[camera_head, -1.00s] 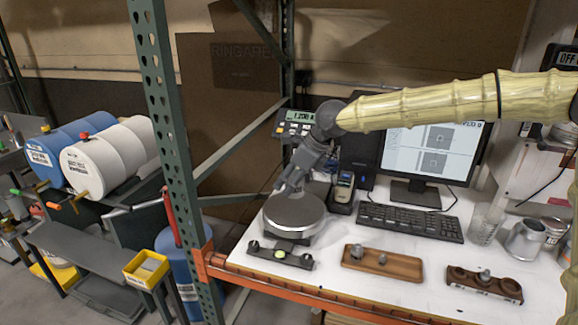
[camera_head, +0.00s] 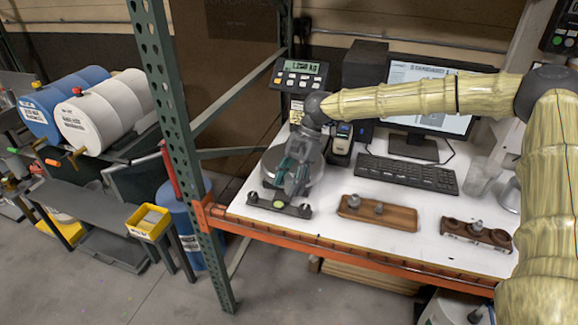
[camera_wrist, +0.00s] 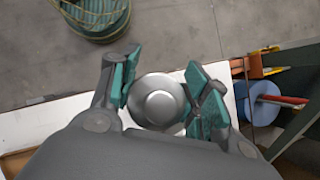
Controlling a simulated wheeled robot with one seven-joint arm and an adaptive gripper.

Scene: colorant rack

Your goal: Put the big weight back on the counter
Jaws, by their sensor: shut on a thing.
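My gripper (camera_head: 290,192) points down over the front of the round scale (camera_head: 270,168) and the dark level bar at its front. In the wrist view its teal-padded fingers (camera_wrist: 160,95) close around a round silver weight (camera_wrist: 158,100), seen from above. In the head view the gripper hides this weight, and I cannot tell whether its base touches anything. The white counter (camera_head: 335,180) lies under and around the scale. The scale's display (camera_head: 300,68) is lit and seems to read about 1.2 kg.
A wooden tray (camera_head: 400,218) with small weights and a dark wooden holder (camera_head: 465,236) stand to the right. A keyboard (camera_head: 410,172) and monitor are behind. An orange beam (camera_head: 300,245) edges the counter. A green rack post (camera_head: 180,130) stands at left. White counter shows between scale and tray.

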